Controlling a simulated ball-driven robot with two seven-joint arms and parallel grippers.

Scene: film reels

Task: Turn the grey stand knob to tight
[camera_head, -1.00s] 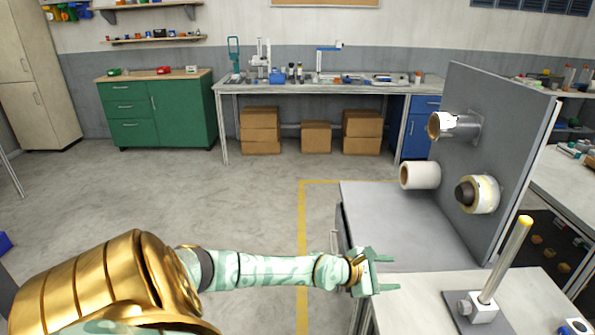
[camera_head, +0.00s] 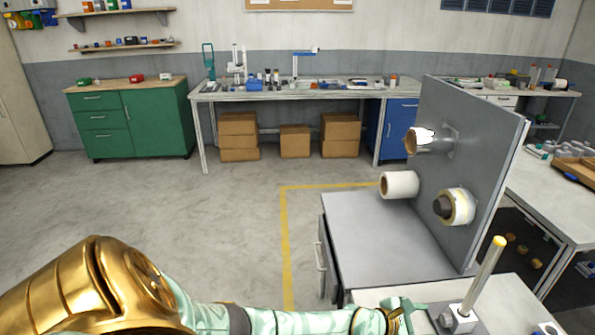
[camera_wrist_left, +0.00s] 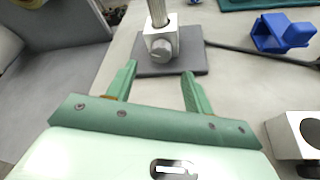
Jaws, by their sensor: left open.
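The grey stand knob (camera_wrist_left: 161,50) is a round knob on the front of a silver block (camera_wrist_left: 172,43) that clamps an upright rod, in the left wrist view. The block sits on a dark grey base plate (camera_wrist_left: 187,69). In the head view the knob (camera_head: 446,319) is at the lower right, below the yellow-topped rod (camera_head: 488,262). My left gripper (camera_wrist_left: 158,82) is open and empty. Its two green fingers point toward the knob, one on each side of it in the picture, with a gap short of it. In the head view the left gripper (camera_head: 416,310) is just left of the stand. My right gripper is out of view.
A grey upright panel (camera_head: 480,160) with reels on pegs stands behind the stand. A blue object (camera_wrist_left: 282,33) and a silver block with a hole (camera_wrist_left: 297,135) lie to the right in the left wrist view. The pale tabletop between is clear.

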